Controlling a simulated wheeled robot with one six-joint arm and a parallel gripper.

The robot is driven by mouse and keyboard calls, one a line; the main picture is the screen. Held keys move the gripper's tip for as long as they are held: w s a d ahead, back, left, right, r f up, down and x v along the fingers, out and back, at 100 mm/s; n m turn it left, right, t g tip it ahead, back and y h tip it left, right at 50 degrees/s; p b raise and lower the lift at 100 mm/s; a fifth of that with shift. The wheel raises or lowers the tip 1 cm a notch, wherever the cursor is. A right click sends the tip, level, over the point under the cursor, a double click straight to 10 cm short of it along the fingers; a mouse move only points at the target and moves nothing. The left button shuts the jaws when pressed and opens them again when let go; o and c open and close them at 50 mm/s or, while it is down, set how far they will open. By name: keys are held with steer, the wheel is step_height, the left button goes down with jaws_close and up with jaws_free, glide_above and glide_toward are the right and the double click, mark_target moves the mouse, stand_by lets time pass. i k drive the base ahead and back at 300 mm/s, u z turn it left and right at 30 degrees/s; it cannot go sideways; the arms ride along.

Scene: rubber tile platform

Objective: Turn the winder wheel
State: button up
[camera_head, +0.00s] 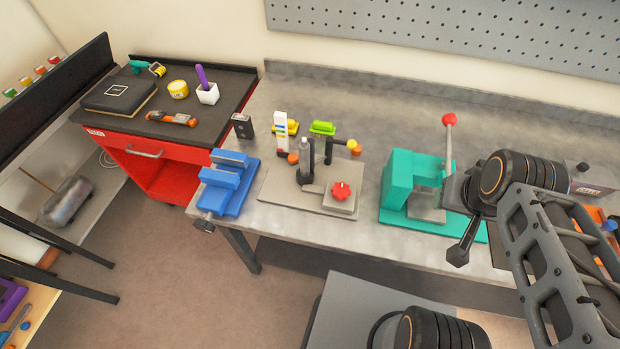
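A grey base plate (280,197) on the workbench carries a small device with a dark upright post (305,165), an orange knob (293,158) and a lobed red wheel-like knob (341,191) on a grey block. The red knob looks most like the winder wheel, but I cannot tell for sure. My arm comes in from the right. Its dark end, my gripper (458,254), hangs in front of the teal press, well to the right of the red knob and apart from it. Its fingers are too dark and small to tell open from shut.
A teal press (398,185) with a red-topped lever (449,122) stands between the red knob and my arm. A blue vise (228,185) is at the bench's left end. A red tool cabinet (150,155) stands further left. Bare bench (370,190) shows around the plate.

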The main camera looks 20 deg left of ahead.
mark_target(340, 191)
steer(key=z, duration=0.25)
steer(key=k, duration=0.35)
steer(key=u, duration=1)
